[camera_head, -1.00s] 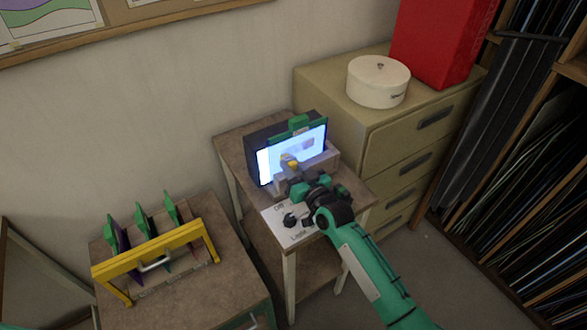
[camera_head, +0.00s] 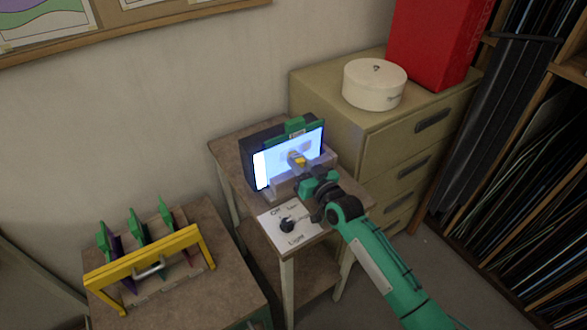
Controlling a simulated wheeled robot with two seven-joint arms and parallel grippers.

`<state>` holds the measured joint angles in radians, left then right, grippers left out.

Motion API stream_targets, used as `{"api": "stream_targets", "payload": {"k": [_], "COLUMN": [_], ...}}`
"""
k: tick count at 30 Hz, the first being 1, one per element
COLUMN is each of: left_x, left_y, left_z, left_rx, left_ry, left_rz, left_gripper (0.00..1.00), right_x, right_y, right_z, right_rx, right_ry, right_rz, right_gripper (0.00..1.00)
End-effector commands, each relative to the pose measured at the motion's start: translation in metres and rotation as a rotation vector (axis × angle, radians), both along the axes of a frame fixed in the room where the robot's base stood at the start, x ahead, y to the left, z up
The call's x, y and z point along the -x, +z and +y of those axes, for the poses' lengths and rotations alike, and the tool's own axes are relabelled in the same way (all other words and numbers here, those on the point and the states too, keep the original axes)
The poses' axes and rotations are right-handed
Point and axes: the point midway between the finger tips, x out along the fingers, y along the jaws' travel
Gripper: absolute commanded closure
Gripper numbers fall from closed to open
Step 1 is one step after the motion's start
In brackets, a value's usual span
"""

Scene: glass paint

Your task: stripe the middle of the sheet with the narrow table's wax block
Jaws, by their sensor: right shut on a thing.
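The sheet (camera_head: 283,171) is a brightly lit pale panel standing upright in a dark frame on the narrow table (camera_head: 228,150), with a green clip (camera_head: 295,125) on its top edge. A faint greyish patch (camera_head: 290,148) shows near its middle. My left gripper is not in view.
A white card with a dark knob (camera_head: 287,224) lies at the narrow table's front. A yellow rack (camera_head: 142,256) with several green-handled pieces stands on the left table. A drawer cabinet (camera_head: 385,140) bearing a round white box (camera_head: 374,85) is close behind on the right.

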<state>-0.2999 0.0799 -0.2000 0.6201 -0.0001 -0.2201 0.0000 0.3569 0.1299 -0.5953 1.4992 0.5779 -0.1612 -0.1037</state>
Motion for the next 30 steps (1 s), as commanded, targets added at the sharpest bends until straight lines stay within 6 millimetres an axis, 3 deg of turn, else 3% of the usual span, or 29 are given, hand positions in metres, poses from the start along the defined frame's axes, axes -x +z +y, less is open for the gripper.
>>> {"api": "stream_targets", "payload": {"k": [18, 30], "left_x": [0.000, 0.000], "left_y": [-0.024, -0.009], "left_z": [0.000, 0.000], "left_rx": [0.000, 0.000], "left_ry": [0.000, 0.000], "left_rz": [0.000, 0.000], "left_gripper": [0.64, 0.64], "right_x": [-0.024, -0.014], "right_y": [-0.001, 0.004], "right_z": [-0.029, -0.014], "right_rx": [0.000, -0.003], "right_ry": [0.001, 0.002], "right_rz": [-0.002, 0.002], "right_gripper": [0.98, 0.98]}}
